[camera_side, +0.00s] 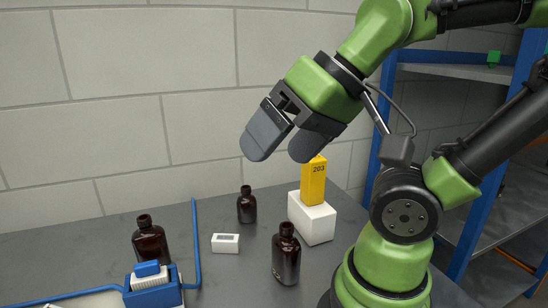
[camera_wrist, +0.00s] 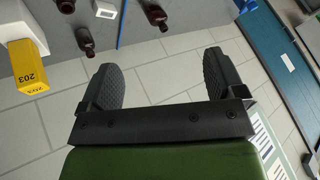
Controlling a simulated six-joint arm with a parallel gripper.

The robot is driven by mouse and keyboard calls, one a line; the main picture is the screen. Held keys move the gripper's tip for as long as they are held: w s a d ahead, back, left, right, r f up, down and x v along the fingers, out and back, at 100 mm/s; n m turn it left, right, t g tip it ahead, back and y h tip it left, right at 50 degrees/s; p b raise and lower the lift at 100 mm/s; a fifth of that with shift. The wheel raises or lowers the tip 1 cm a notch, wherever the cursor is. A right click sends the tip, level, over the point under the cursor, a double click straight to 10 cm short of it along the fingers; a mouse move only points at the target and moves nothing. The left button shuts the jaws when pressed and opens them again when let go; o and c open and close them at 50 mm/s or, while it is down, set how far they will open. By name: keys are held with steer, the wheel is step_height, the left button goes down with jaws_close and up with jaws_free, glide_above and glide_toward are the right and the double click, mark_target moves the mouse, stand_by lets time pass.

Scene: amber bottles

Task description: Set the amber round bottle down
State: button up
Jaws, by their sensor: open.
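Three dark amber bottles stand upright on the grey table in the side view: a left bottle (camera_side: 150,242), a smaller one at the back (camera_side: 246,207) and one at the front (camera_side: 286,257). I cannot tell which is the round one the task names. My gripper (camera_side: 280,152) is open and empty, well above the table and apart from all three bottles. In the wrist view, my gripper (camera_wrist: 161,62) has its fingers wide apart with only wall between them. Amber bottles show at that view's top edge, including one bottle (camera_wrist: 85,40).
A yellow block marked 203 (camera_side: 314,182) stands on a white block (camera_side: 312,219) below my gripper's right side. A small white box (camera_side: 225,243) lies between the bottles. A blue bent rod (camera_side: 196,240) and a blue-and-white item (camera_side: 152,284) are at left. Blue shelving (camera_side: 470,73) stands right.

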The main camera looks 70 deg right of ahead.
steer(key=shift+w+d, duration=0.1)
stand_by(0.3)
steer(key=m+g+h, duration=0.3)
steer(key=h, duration=0.2)
glide_above(246, 188)
steer(key=s+a, duration=0.3)
steer(key=a, duration=0.3)
step_height(246, 188, down, 11)
steer(key=shift+m+g, duration=0.4)
steer(key=x, duration=0.3)
steer(key=s+d+x, duration=0.1)
steer(key=x, duration=0.3)
steer(key=d+x, duration=0.1)
steer(key=x, duration=0.3)
steer(key=shift+s+d+r, duration=0.15)
steer(key=shift+s+r, duration=0.05)
steer(key=shift+x, duration=3.1)
steer(key=shift+w+r, duration=0.1)
steer(key=shift+w, duration=0.05)
